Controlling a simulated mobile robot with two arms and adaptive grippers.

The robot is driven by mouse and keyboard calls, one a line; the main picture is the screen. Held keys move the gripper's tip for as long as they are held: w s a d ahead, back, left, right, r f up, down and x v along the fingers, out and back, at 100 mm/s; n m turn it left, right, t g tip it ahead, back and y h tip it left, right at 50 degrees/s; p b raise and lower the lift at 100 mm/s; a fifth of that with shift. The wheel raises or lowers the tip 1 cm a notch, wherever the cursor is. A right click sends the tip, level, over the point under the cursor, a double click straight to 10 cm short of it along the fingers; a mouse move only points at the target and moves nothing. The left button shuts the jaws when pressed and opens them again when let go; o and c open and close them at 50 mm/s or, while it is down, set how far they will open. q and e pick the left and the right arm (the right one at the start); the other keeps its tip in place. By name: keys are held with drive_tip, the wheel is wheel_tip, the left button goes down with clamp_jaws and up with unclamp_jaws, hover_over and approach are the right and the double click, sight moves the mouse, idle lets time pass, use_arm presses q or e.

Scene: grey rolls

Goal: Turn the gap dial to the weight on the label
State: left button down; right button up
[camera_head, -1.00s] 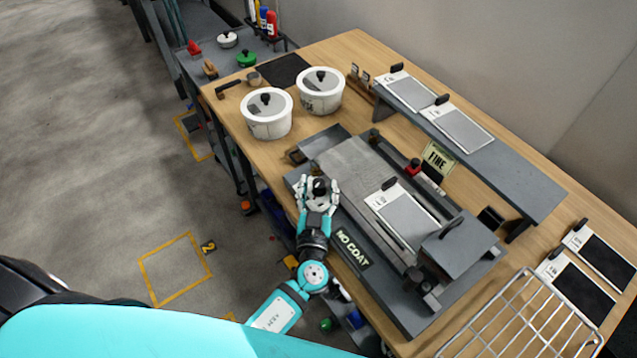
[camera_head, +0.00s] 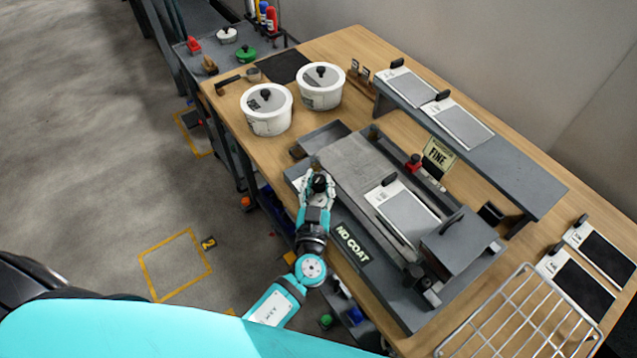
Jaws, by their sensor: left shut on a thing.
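My left gripper (camera_head: 318,188) is at the left front corner of the grey coating machine (camera_head: 350,165). It is shut on a small dark knob, the gap dial (camera_head: 319,183), which is mostly hidden between the fingers. The dial's marks cannot be read from here. A label card reading "FINE" (camera_head: 438,154) stands upright behind the machine. A "NO COAT" plate (camera_head: 352,243) is on the machine's front side. My right gripper is not in view.
Two white lidded pots (camera_head: 267,109) stand at the table's left. A grey shelf (camera_head: 520,185) with panels runs along the back. A wire rack (camera_head: 525,320) is at the front right. A panel (camera_head: 405,215) lies on the machine bed.

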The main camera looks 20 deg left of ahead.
use_arm(q)
drive_tip(key=shift+a+f+m+h+b, duration=0.1)
drive_tip(key=shift+f+m+h+b, duration=0.1)
drive_tip(key=shift+m+h+b, duration=0.4)
drive_tip(key=m+h+b, duration=0.1)
drive_tip(key=h+b, duration=0.1)
drive_tip(key=m+h+b, duration=0.1)
drive_tip(key=h+b, duration=0.1)
drive_tip(key=shift+a+m+h, duration=0.15)
drive_tip(key=shift+m+h, duration=0.15)
drive_tip(key=shift+h, duration=0.1)
drive_tip(key=m+h+b, duration=0.1)
drive_tip(key=m+h, duration=0.1)
drive_tip(key=h, duration=0.1)
drive_tip(key=shift+r, duration=0.15)
drive_tip(key=shift+a+m+g+h, duration=0.15)
drive_tip(key=shift+m+g+h, duration=0.6)
drive_tip(key=shift+h, duration=0.35)
drive_tip(key=shift+m+h, duration=0.25)
drive_tip(key=shift+h, duration=0.05)
drive_tip(key=c, duration=1)
unclamp_jaws()
